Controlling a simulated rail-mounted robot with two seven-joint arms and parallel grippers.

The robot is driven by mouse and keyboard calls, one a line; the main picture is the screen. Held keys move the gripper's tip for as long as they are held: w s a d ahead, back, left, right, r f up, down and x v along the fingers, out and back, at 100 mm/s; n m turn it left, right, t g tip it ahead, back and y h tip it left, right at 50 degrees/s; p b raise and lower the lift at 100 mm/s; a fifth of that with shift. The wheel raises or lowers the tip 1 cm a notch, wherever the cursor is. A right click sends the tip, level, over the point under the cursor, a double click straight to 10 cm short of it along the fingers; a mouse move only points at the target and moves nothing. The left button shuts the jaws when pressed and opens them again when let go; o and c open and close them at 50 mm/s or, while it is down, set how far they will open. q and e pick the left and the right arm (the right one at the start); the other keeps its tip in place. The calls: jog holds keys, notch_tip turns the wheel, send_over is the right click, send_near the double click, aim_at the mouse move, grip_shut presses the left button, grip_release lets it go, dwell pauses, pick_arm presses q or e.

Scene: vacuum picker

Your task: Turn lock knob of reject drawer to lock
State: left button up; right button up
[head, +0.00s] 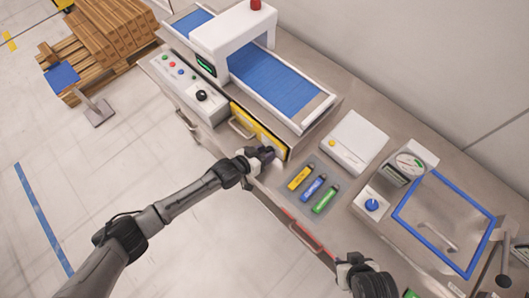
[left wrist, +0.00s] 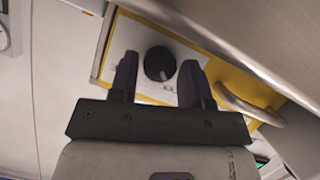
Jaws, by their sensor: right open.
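The reject drawer's yellow-edged front (head: 258,131) is on the conveyor bench in the head view, and its yellow border (left wrist: 236,72) shows in the left wrist view. The dark round lock knob (left wrist: 160,63) sits on a white plate on that front. In the head view my gripper hides the knob. My left gripper (head: 266,154) is at the right part of the drawer front. Its two fingers (left wrist: 160,76) are open, one on each side of the knob in the picture, with gaps visible. My right gripper (head: 350,264) is open and empty near the bench's front edge.
The drawer's curved handle (left wrist: 250,109) is close to the right finger. A grey tray (head: 292,198) with yellow, blue and green items lies right of my left gripper. A red-marked handle (head: 305,238) runs along the bench front.

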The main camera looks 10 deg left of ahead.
pick_arm(q)
jog(key=shift+s+a, duration=0.1)
jog(key=p+v, duration=0.1)
jog(key=v, duration=1.2)
jog(key=shift+s+a, duration=0.2)
jog(key=shift+a, duration=0.05)
jog(key=shift+r, duration=0.1)
